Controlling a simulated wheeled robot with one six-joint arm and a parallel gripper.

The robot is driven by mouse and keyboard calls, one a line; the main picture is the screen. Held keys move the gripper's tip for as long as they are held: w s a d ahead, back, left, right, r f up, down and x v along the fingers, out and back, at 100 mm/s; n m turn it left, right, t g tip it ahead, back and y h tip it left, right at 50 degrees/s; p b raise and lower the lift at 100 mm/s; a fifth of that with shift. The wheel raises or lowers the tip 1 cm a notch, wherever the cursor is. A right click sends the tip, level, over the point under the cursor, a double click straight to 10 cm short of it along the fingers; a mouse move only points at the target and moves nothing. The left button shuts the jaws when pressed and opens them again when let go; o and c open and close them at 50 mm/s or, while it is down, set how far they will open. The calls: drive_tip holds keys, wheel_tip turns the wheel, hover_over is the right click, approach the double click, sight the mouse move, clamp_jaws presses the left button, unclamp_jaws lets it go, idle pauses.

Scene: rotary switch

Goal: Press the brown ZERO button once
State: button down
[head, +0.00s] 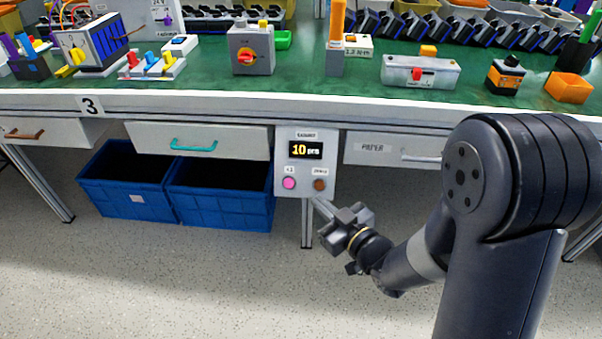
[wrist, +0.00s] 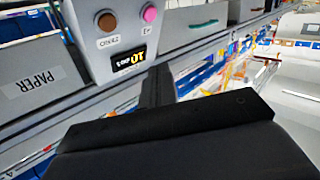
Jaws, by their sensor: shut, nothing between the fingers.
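The counter box (head: 306,163) hangs under the front edge of the workbench, and its display reads 10. The brown ZERO button (head: 320,184) is at its lower right, beside a pink button (head: 289,183). In the wrist view, which is upside down, the brown button (wrist: 107,22) and pink button (wrist: 150,13) show near the top. My gripper (head: 319,205) is shut and empty, just below the brown button in the head view. Its dark fingers (wrist: 157,85) point toward the box in the wrist view. I cannot tell the exact gap; no contact with the button is visible.
A drawer with a teal handle (head: 195,145) is left of the box, and the PAPER drawer (head: 385,149) is right. Blue crates (head: 225,207) stand beneath. Switches and other parts lie on the green bench top (head: 300,85). The floor in front is clear.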

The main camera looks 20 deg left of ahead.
sight(319, 185)
idle(0.5)
drive_tip(key=shift+w+a+f+b, duration=0.35)
drive_tip(key=shift+w+f, duration=0.35)
drive_tip(key=shift+w, duration=0.55)
drive_tip(key=shift+w+a+f+b, duration=0.35)
drive_tip(key=shift+w+f, duration=0.4)
drive_tip(key=shift+w, duration=0.5)
drive_tip(key=shift+w+a+f+b, duration=0.3)
drive_tip(key=shift+w+f, duration=0.4)
drive_tip(key=shift+w, duration=0.55)
drive_tip(key=shift+w+f+b, duration=0.15)
drive_tip(key=shift+w+b, duration=0.2)
drive_tip(key=shift+b, duration=0.05)
drive_tip(key=shift+w+a+f, duration=0.1)
drive_tip(key=shift+w+f, duration=0.15)
drive_tip(key=shift+w, duration=0.1)
drive_tip(key=shift+s, duration=0.1)
drive_tip(key=shift+s+r, duration=0.45)
drive_tip(key=shift+s, duration=0.2)
drive_tip(key=shift+d, duration=0.2)
